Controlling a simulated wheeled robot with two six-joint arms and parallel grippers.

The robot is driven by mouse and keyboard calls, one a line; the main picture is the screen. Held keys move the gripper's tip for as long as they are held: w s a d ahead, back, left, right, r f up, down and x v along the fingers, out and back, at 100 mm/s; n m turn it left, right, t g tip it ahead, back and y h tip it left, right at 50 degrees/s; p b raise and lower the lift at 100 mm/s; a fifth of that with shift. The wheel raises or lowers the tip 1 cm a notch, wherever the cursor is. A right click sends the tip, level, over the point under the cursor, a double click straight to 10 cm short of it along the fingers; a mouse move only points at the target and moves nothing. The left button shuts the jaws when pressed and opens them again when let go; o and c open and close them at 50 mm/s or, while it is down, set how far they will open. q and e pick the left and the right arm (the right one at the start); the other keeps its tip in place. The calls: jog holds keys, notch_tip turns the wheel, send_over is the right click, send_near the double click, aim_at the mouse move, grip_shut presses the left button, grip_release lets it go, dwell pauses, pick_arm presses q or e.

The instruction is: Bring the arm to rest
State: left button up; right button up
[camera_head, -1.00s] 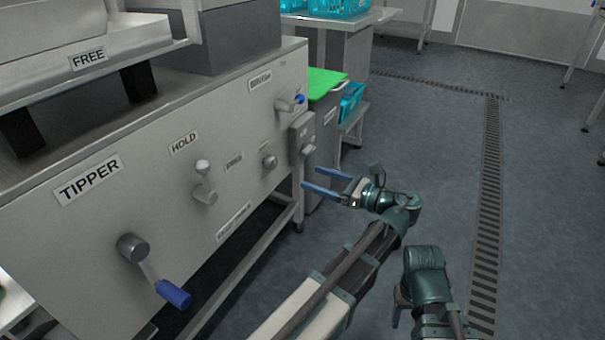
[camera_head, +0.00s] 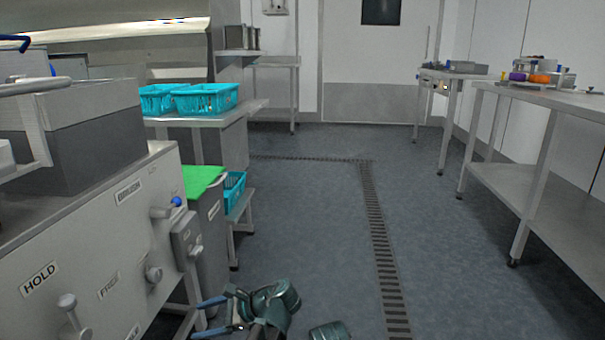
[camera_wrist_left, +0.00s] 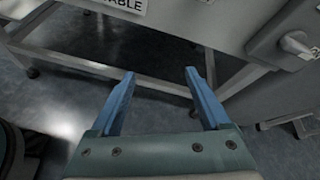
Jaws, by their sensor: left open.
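My left gripper (camera_head: 207,318) is low in the head view, with its blue fingers pointing left toward the lower part of the machine's front panel. In the left wrist view its two blue fingers (camera_wrist_left: 158,92) stand apart with nothing between them. The floor and the machine's metal frame show beyond the tips. A rounded green arm part of mine (camera_head: 329,332) shows at the bottom edge. No right gripper fingers can be made out.
The steel machine panel (camera_head: 112,230) with knobs and a HOLD label stands at the left. Behind it are a green-lidded bin (camera_head: 203,180) and blue baskets (camera_head: 206,99) on a table. A steel table (camera_head: 550,98) stands at the right. The middle floor is clear.

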pick_arm(q)
jog(key=s+d+f+n+h, duration=0.7)
jog(key=d+f+n+h, duration=0.2)
jog(key=f+n+h, duration=0.4)
jog(key=s+d+r+m+p, duration=0.1)
jog(key=s+d+r+p, duration=0.1)
jog(key=d+r+p, duration=0.35)
jog(key=s+d+r+m+y+p, duration=0.1)
jog(key=s+d+r+p, duration=0.1)
jog(key=r+p, duration=0.65)
jog(key=s+d+r+m+p, duration=0.1)
jog(key=s+d+r+p, duration=0.15)
jog(key=r+p, duration=0.45)
notch_tip(320, 180, up, 37)
jog(key=p, duration=3.6)
jog(key=shift+w+d+n+g, duration=0.3)
jog(key=shift+w+d+g, duration=0.1)
jog(key=shift+f, duration=0.1)
